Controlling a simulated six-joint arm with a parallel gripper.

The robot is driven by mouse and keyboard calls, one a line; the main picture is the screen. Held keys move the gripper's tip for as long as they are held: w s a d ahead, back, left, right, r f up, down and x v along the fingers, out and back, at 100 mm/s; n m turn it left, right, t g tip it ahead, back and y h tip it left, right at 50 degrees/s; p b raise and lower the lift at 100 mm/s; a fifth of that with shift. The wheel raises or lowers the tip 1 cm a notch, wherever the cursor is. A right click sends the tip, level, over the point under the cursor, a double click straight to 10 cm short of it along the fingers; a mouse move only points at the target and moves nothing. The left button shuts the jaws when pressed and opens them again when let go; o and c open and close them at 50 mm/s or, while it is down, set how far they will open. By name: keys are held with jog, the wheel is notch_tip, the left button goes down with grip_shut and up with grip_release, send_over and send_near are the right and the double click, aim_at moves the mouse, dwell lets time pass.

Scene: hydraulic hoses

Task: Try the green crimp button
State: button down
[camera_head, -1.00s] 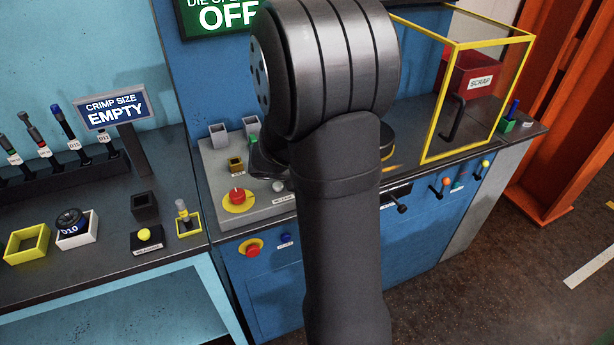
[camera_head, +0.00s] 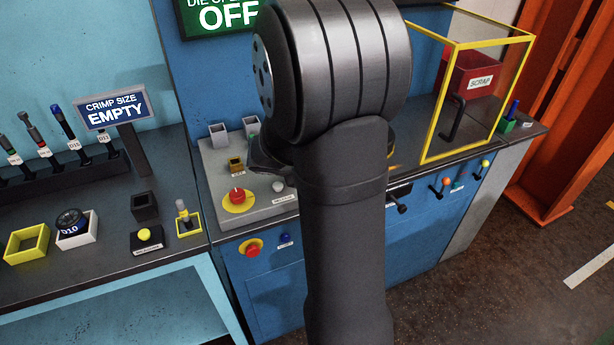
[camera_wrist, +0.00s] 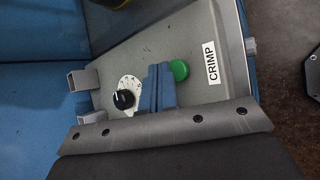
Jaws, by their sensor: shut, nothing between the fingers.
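The green crimp button (camera_wrist: 179,70) shows in the wrist view on a grey panel (camera_wrist: 120,62), beside a white label reading CRIMP (camera_wrist: 211,62). My gripper (camera_wrist: 158,86) has its blue fingers shut together with nothing between them. In the wrist view the fingers appear just left of the button, between it and a black knob on a white dial (camera_wrist: 124,99). The button's face is mostly uncovered. I cannot tell the height of the fingertips above the panel. In the head view my arm hides the button and the fingertips.
A red button on a yellow disc (camera_head: 238,197) sits on the control box. Another red button (camera_head: 251,248) is on the blue front. The sign reads CRIMP SIZE EMPTY (camera_head: 115,108); the green display reads OFF (camera_head: 228,16). A yellow-framed guard (camera_head: 475,95) stands right of my arm.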

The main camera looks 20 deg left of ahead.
jog(key=shift+r, duration=2.5)
jog(key=shift+r, duration=1.9)
jog(key=shift+f, duration=0.15)
